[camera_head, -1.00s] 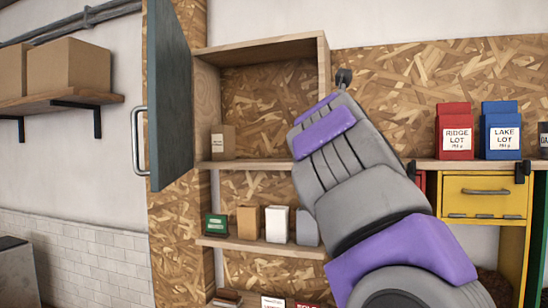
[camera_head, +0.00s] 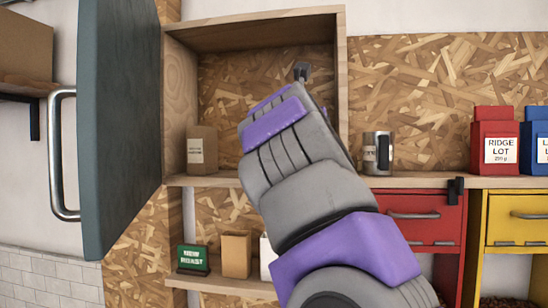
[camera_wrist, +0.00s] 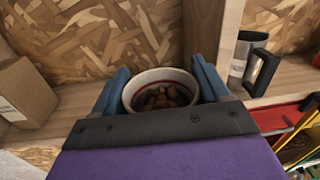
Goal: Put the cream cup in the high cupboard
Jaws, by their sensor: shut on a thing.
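The cream cup (camera_wrist: 136,86) sits between the fingers of my gripper (camera_wrist: 163,88) in the wrist view, with brown beans inside it. My gripper is shut on it. In the head view the cup is hidden behind my arm, and only a dark tip of my gripper (camera_head: 301,72) shows. The high cupboard (camera_head: 254,22) is open, and its teal door (camera_head: 118,120) is swung out to the left. My gripper is in front of the cupboard's opening; how deep it reaches I cannot tell.
A brown box (camera_head: 202,150) stands at the left on the cupboard floor. A metal mug (camera_head: 378,153) stands just right of the cupboard, on the shelf with the red bag (camera_head: 494,141). The cupboard floor's middle is partly hidden.

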